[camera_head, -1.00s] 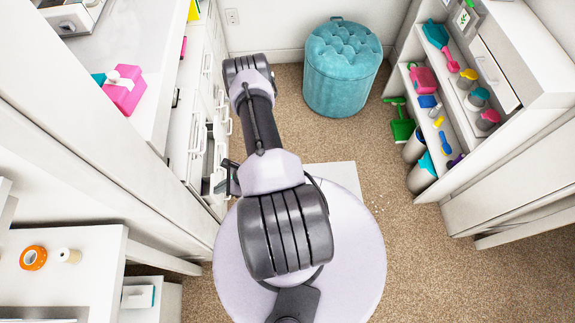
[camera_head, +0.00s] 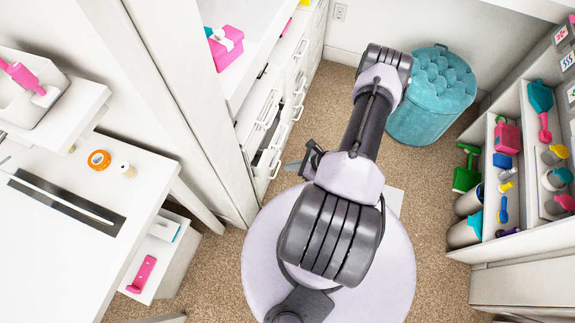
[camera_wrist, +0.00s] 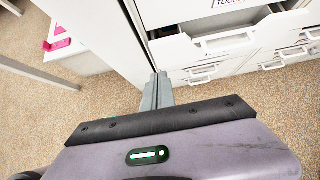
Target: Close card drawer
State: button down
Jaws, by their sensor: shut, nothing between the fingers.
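A white drawer (camera_wrist: 215,47) stands partly open in the white cabinet in the wrist view, its dark inside showing behind the front. Part of a label starting "TOOL" shows above it. I cannot read which drawer is the card drawer. The white drawer bank (camera_head: 272,118) stands left of my arm in the head view, with dark gaps among its fronts. My gripper (camera_wrist: 158,80) is shut and empty. Its grey fingers point toward the cabinet's left edge, left of the open drawer. In the head view my gripper (camera_head: 291,165) is beside the lower drawers, apparently apart from them.
A teal tufted stool (camera_head: 432,100) stands at the back. A white shelf unit (camera_head: 490,245) with colourful tools is at the right. A white desk (camera_head: 100,210) with an orange tape roll (camera_head: 99,159) is at the left. Bare carpet (camera_head: 330,105) lies between drawers and stool.

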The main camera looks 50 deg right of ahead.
jog(key=shift+v, duration=0.95)
jog(key=c, duration=1.9)
grip_release()
jog(key=shift+s+r, duration=0.15)
jog(key=shift+s, duration=0.05)
jog(key=o, duration=0.4)
jog(key=w+f+n+t+h+b, duration=0.2)
jog(key=w+f+n+t+b, duration=0.1)
jog(key=f+n+t, duration=0.1)
jog(key=shift+f+n+t, duration=0.4)
jog(key=shift+f+n, duration=0.15)
jog(key=shift+n, duration=0.15)
jog(key=n+t+h+b, duration=0.25)
jog(key=n+h, duration=0.25)
jog(key=h, duration=0.3)
send_near(283, 137)
jog(key=shift+f+b+x, duration=0.15)
jog(key=shift+b+x, duration=0.75)
jog(key=shift+x, duration=1.65)
jog(key=shift+f+b+x, duration=0.15)
jog(key=shift+b+x, duration=0.75)
jog(key=shift+x, duration=1.65)
grip_shut()
